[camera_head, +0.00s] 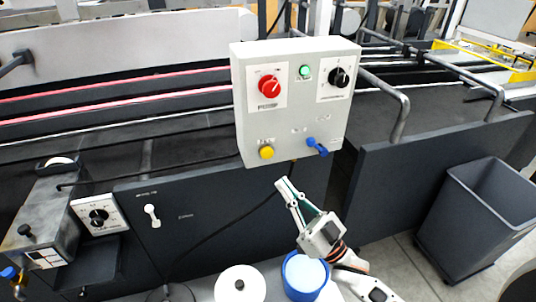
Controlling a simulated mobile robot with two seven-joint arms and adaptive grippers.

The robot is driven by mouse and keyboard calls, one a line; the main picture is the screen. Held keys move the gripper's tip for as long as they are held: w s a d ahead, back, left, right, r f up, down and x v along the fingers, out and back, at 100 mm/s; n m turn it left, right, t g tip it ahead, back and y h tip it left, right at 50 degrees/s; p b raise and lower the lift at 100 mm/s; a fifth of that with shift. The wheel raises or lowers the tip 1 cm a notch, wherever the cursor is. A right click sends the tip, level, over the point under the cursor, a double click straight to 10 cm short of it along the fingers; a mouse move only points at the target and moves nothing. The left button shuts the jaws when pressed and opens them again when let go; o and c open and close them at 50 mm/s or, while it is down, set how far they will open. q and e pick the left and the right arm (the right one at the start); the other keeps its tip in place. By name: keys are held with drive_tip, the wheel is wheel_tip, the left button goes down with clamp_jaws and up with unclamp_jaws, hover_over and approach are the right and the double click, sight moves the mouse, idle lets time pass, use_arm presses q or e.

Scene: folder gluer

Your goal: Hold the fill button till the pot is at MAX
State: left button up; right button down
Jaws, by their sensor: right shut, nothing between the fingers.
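A light grey control box (295,108) stands in the centre. A yellow push button (266,152) is at its lower left and a green one (305,72) near its top. The labels are too small to read, so I cannot tell which is the fill button. My right gripper (284,184) is shut and empty, below the box and apart from its buttons. A grey metal unit (52,215) at the left may be the pot; I see no MAX mark. My left gripper is not in view.
The box also carries a red knob (269,86), a black knob (339,77) and a blue lever (317,146). A blue tub (304,275) with pale contents and a white round lid (240,284) are at the bottom. A grey bin (470,220) stands right.

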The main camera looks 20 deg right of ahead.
sight(267, 153)
drive_tip(key=w+b, duration=0.2)
drive_tip(key=w, duration=0.6)
drive_tip(key=shift+w+a+b, duration=0.15)
drive_tip(key=shift+w+b, duration=0.2)
drive_tip(key=shift+w, duration=0.05)
idle(0.7)
drive_tip(key=shift+w, duration=0.1)
idle(0.7)
drive_tip(key=shift+w, duration=0.35)
drive_tip(key=shift+w, duration=0.5)
idle(0.7)
drive_tip(key=shift+s, duration=0.15)
idle(1.0)
drive_tip(key=shift+s, duration=0.8)
